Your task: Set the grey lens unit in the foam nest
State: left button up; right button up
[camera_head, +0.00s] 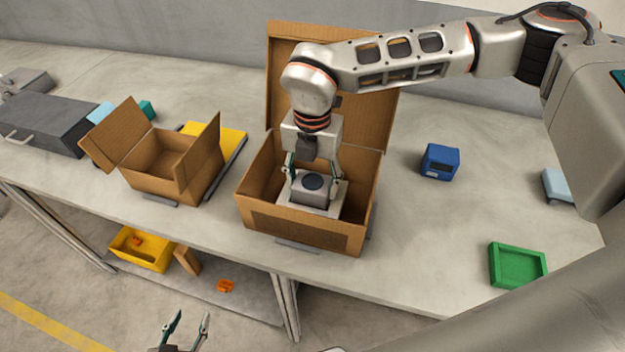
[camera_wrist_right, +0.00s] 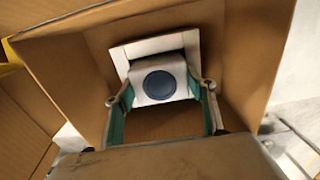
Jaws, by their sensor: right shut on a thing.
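The grey lens unit (camera_head: 311,189) is a grey block with a dark round lens on top. It is inside the large open cardboard box (camera_head: 305,232), at or in the pale foam nest (camera_head: 328,208); I cannot tell if it is fully seated. My right gripper (camera_head: 314,180) reaches down into the box and is shut on the lens unit. In the right wrist view the fingers (camera_wrist_right: 164,98) sit on both sides of the lens unit (camera_wrist_right: 158,84), with the white nest (camera_wrist_right: 128,58) behind it. My left gripper (camera_head: 187,328) is open and empty, low in front of the bench.
A smaller open cardboard box (camera_head: 160,175) stands to the left by a yellow item (camera_head: 213,138). A blue device (camera_head: 440,161) and a green tray (camera_head: 517,265) are on the right of the bench. A yellow bin (camera_head: 143,250) is on the lower shelf. The large box's walls surround my right gripper.

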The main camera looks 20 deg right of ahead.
aim_at(313, 182)
jog(key=shift+f, duration=0.15)
jog(key=o, duration=1.6)
jog(key=shift+r, duration=0.25)
notch_tip(313, 182, up, 12)
jog(key=shift+f+b, duration=0.1)
jog(key=shift+b, duration=0.75)
